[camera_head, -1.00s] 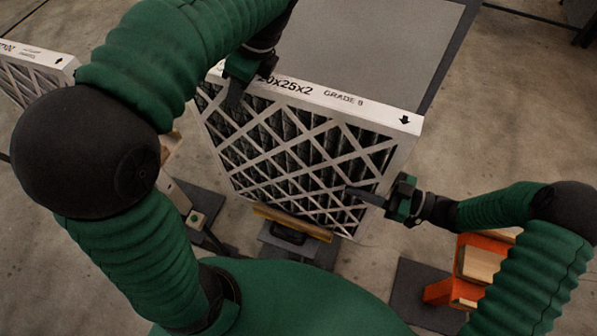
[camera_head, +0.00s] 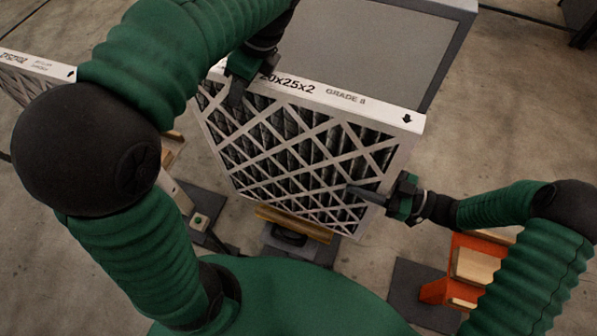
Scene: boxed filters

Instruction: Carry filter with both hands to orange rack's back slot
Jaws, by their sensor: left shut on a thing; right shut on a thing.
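The filter (camera_head: 300,143) is a white-framed panel with a lattice face over dark pleats, marked 20x25x2 and GRADE 8 along its top edge. It is upright and tilted in front of me. My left gripper (camera_head: 238,88) is shut on its upper left part, at the top edge. My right gripper (camera_head: 378,198) is shut on its lower right edge. The orange rack (camera_head: 437,291) is at the lower right, partly hidden behind my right arm; its slots cannot be made out. A wooden bar (camera_head: 293,223) shows just below the filter's lower edge.
Another white-framed filter (camera_head: 38,64) stands at the far left, partly behind my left arm. A grey panel (camera_head: 375,50) with a dark edge lies beyond the held filter. Bare concrete floor (camera_head: 500,120) is open to the right.

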